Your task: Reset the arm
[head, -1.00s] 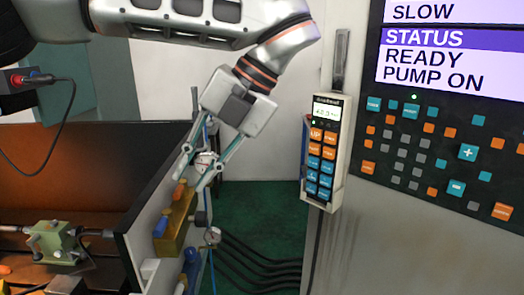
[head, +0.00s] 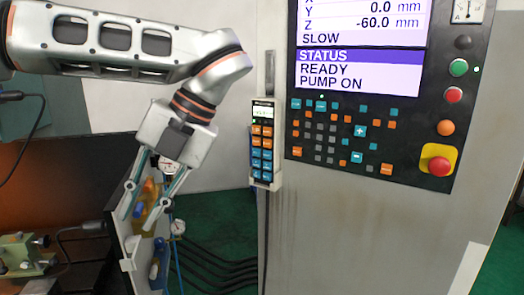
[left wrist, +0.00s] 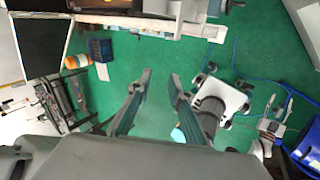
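My left arm comes in from the upper left of the head view. Its gripper (head: 140,222) hangs pointing down in front of the valve and gauge panel, its fingers apart with nothing between them. In the left wrist view the fingers (left wrist: 160,84) are also spread, with green floor between them. My right gripper does not show clearly in the head view.
The control cabinet (head: 380,225) carries a screen reading READY and PUMP ON, buttons, and a red stop button (head: 439,166). A handheld pendant (head: 263,140) hangs on its left side. Black hoses (head: 215,262) run along the green floor. A green fixture (head: 22,250) stands at lower left.

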